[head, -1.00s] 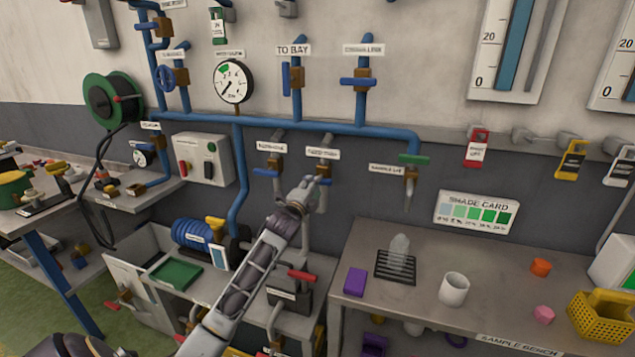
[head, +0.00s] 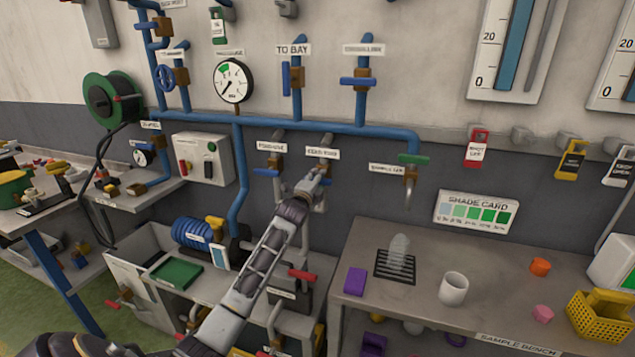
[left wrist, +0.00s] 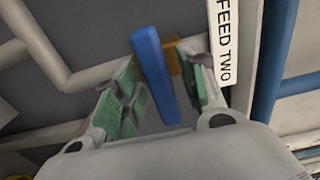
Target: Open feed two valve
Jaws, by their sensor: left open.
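The feed two valve has a brass body (head: 325,169) under the white FEED TWO label (head: 321,153), on a grey drop pipe below the blue header. In the left wrist view its blue lever handle (left wrist: 156,77) runs roughly parallel to the label (left wrist: 223,45) and across the pipe. My left gripper (head: 317,186) is at this valve and hides most of the handle in the head view. In the left wrist view the green-padded fingers of the gripper (left wrist: 163,95) are open, one on each side of the handle, with gaps visible. My right gripper is not in view.
A similar valve with a blue handle (head: 266,172) is close on the left. The sample valve with a green handle (head: 413,159) is to the right. The sample bench (head: 345,300) stands lower right, and a sink-like grey cabinet (head: 130,262) lower left.

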